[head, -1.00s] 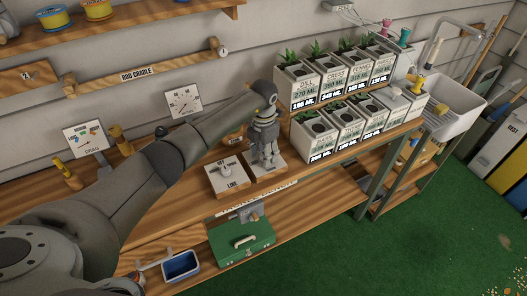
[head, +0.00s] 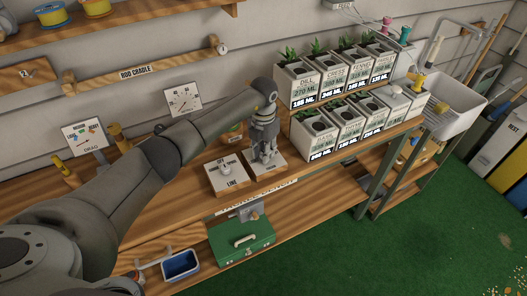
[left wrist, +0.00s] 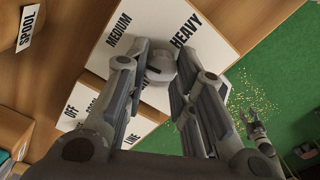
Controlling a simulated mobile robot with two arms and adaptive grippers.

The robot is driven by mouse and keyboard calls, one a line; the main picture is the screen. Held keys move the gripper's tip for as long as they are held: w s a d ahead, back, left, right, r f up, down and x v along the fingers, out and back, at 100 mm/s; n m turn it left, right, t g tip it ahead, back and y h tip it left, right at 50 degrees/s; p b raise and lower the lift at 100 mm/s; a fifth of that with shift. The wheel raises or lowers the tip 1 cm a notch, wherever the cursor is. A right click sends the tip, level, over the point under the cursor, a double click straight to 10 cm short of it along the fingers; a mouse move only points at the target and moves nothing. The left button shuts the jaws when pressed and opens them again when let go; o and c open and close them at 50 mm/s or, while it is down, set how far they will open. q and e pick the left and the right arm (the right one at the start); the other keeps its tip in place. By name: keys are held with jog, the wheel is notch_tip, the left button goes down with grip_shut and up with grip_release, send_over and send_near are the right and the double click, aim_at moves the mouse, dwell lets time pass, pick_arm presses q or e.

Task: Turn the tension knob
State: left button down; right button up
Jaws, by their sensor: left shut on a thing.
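The tension knob (left wrist: 160,66) is a grey knob on a white panel (left wrist: 205,22) in the left wrist view. The words MEDIUM and HEAVY are printed beside it. My left gripper (left wrist: 160,80) is shut on the knob, with a finger on each side. In the head view my left gripper (head: 264,150) points down onto the white panel (head: 279,165) on the bench; the knob is hidden there behind the fingers. My right gripper (left wrist: 253,122) shows small at the right of the left wrist view, over the floor, its fingers apart and empty.
A LINE panel (head: 241,179) with its own knob sits just left. White planters (head: 317,132) with plants stand close on the right. A DRAG card (head: 86,138) and a dial card (head: 183,101) stand behind. A green toolbox (head: 242,243) is on the lower shelf.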

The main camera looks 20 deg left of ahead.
pick_arm(q)
jog(key=n+b, duration=0.1)
jog(key=n, duration=1.1)
jog(key=shift+d+n, duration=0.1)
jog(key=shift+n, duration=0.3)
jog(key=n, duration=0.5)
jog(key=shift+w+r+p, duration=0.1)
jog(key=shift+p, duration=0.2)
jog(key=n+p, duration=0.1)
jog(key=n, duration=0.5)
jog(key=shift+w+n+p, duration=0.15)
jog(key=shift+n+p, duration=0.15)
jog(key=shift+n, duration=0.1)
jog(key=c, duration=1.2)
grip_release()
